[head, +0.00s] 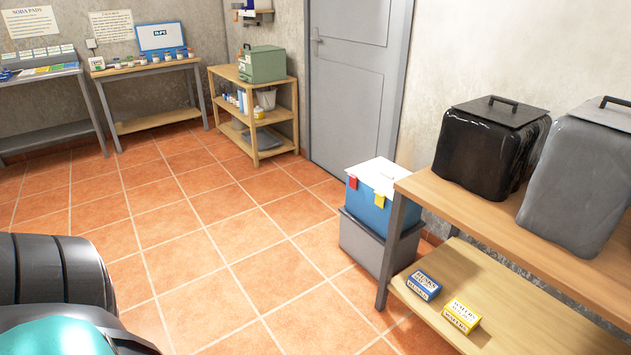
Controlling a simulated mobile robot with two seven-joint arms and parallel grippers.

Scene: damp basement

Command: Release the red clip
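A blue box (367,208) with a white lid (377,174) stands on a grey bin beside the right-hand shelf. A small red clip (353,182) sits at the lid's edge on the front left of the box. A yellow clip (379,200) sits at the same edge, to the right of the red one. Both clips appear to lie against the box; their exact fastening is too small to tell. Neither of my grippers is in view. Dark and teal parts of my own body fill the lower left corner.
The grey bin (362,246) stands on the floor next to the wooden shelf (424,190), which bears black (487,150) and grey (572,190) containers. Blue (423,285) and yellow (461,315) boxes lie on its lower board. The tiled floor (235,235) is clear. A grey door (357,85) stands behind.

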